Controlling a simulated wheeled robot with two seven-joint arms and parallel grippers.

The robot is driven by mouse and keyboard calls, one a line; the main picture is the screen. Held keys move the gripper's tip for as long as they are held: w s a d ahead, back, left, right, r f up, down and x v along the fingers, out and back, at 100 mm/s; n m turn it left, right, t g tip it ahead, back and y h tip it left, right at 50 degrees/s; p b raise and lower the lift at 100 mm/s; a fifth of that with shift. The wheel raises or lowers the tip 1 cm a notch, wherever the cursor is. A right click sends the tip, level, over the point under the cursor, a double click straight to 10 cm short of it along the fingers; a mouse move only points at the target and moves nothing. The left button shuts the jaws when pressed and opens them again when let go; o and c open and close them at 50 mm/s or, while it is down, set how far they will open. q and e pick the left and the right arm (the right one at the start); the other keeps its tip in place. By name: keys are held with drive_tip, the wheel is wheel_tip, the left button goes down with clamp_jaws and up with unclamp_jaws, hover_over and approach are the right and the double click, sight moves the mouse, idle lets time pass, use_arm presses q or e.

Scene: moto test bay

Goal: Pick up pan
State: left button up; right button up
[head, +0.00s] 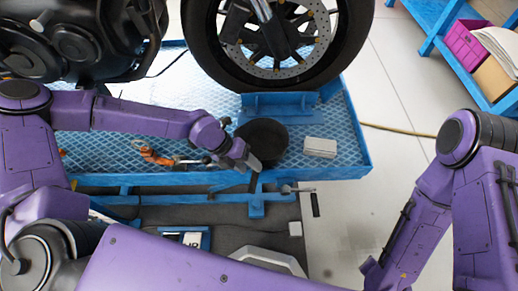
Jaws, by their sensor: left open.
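The pan (264,136) is a round black dish on the blue mesh platform (340,140), just below the motorcycle wheel. A dark strip at its lower edge looks like its handle, partly hidden by my gripper. My left gripper (250,163) is open at the pan's lower left edge, close to that strip. I cannot tell if it touches. My right arm shows at the right, but its gripper is outside the view.
A motorcycle wheel (275,75) stands in a blue wheel holder (278,104) behind the pan. A small white box (320,147) lies to the right of the pan. An orange-handled tool (155,156) lies to the left. A blue shelf (432,25) stands at the upper right.

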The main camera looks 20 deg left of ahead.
sight(253, 174)
use_arm(q)
drive_tip(key=d+f, duration=0.1)
drive_tip(key=s+d+f, duration=0.1)
drive_tip(key=f, duration=0.1)
drive_tip(key=shift+f, duration=0.3)
drive_tip(key=shift+w+d+f, duration=0.15)
drive_tip(key=shift+d+f, duration=0.2)
clamp_jaws()
drive_tip(key=shift+r, duration=0.1)
